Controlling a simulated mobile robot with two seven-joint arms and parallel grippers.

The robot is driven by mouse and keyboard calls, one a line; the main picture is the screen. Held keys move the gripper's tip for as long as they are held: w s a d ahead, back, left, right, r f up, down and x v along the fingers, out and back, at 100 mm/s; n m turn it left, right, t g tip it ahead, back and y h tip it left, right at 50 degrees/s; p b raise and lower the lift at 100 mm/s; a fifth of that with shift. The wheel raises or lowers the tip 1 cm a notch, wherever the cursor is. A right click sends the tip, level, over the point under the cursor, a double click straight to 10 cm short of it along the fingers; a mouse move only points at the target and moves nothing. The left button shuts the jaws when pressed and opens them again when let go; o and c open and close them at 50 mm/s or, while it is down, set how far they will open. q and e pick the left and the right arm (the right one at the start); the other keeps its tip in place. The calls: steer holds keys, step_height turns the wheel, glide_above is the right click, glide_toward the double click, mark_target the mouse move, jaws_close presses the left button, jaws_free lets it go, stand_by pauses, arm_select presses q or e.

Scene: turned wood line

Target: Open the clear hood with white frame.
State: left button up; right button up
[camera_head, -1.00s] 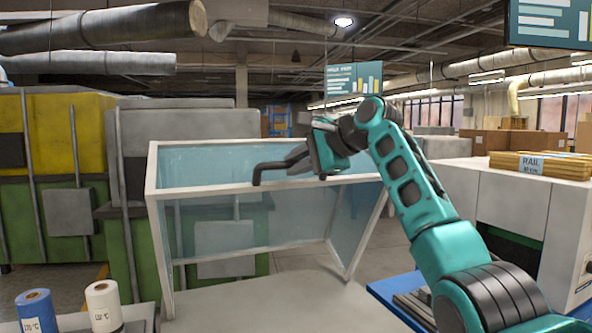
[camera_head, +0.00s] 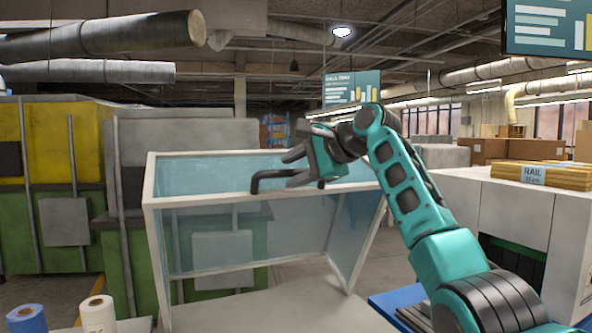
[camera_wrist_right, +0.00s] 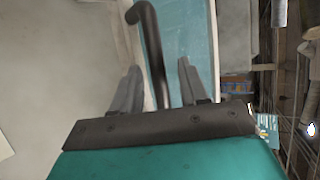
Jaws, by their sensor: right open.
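The clear hood with its white frame (camera_head: 152,225) stands on a pale worktop, its bluish see-through panels (camera_head: 225,230) meeting at the frame. It looks lowered. A dark bent handle (camera_head: 257,181) sits on its upper front rail. My right gripper (camera_head: 288,169) is open at this handle, above the rail. In the right wrist view, the handle (camera_wrist_right: 148,35) runs between the two spread fingers of the gripper (camera_wrist_right: 160,70), with a gap on both sides. Whether a finger touches it I cannot tell. The gripper's far side is partly hidden. My left gripper is out of view.
A blue roll (camera_head: 27,320) and a white roll (camera_head: 98,316) stand at the lower left. A white machine (camera_head: 520,215) with wooden boards (camera_head: 540,177) on top and a blue tray (camera_head: 385,300) lie to the right. Green and yellow cabinets (camera_head: 65,210) stand behind.

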steer(key=shift+f, duration=0.1)
steer(key=shift+s+d, duration=0.15)
steer(key=b+v, duration=0.2)
steer(key=v, duration=1)
steer(key=shift+r+b, duration=0.3)
steer(key=shift+b, duration=0.05)
steer(key=shift+d, duration=0.1)
